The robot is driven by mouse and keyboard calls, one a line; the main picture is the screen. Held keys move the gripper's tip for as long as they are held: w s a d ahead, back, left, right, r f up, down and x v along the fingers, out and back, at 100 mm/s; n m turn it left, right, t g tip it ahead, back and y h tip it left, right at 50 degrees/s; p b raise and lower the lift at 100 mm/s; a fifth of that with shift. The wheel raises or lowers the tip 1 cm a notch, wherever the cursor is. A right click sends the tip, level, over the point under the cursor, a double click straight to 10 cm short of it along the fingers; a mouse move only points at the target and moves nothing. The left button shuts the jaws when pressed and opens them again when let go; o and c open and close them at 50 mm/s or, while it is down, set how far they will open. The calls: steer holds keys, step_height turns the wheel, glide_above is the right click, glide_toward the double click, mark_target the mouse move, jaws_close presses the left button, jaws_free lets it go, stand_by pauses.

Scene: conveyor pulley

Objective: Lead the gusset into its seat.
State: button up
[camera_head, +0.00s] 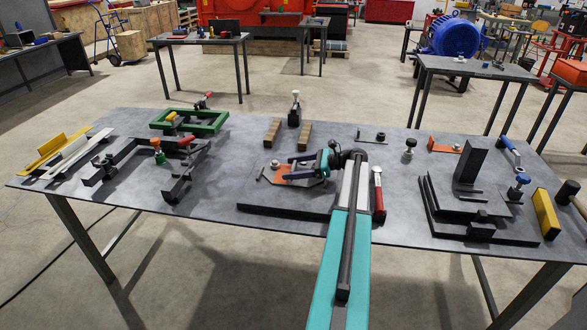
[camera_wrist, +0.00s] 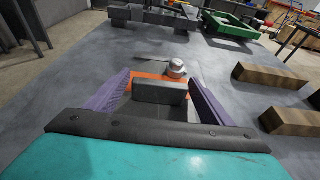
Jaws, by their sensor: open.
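My gripper (camera_head: 287,168) is open over the middle of the table, its purple fingers pointing left. In the wrist view, the fingers (camera_wrist: 160,79) stand on either side of a dark grey block (camera_wrist: 160,93), with gaps visible. An orange plate (camera_wrist: 146,76) lies around and beyond the block, with a pale round knob (camera_wrist: 177,68) at its far edge. I cannot tell for certain which piece is the gusset or where its seat is. A dark upright plate (camera_head: 474,163) stands in an angled frame on the right of the table.
Two brown wooden blocks (camera_head: 304,134) lie behind my gripper. A red-handled clamp (camera_head: 378,190) stands close to the right of my arm. A green frame (camera_head: 206,127) and dark angle bars (camera_head: 125,152) fill the left. Bare table (camera_head: 235,160) shows left of the fingers.

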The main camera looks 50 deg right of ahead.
steer(key=shift+p+v, duration=0.95)
steer(key=shift+v, duration=0.8)
stand_by(0.8)
steer(key=o, duration=0.6)
steer(key=shift+c, duration=0.2)
steer(key=shift+f, duration=0.2)
steer(key=shift+o, duration=0.4)
steer(key=shift+r, duration=0.1)
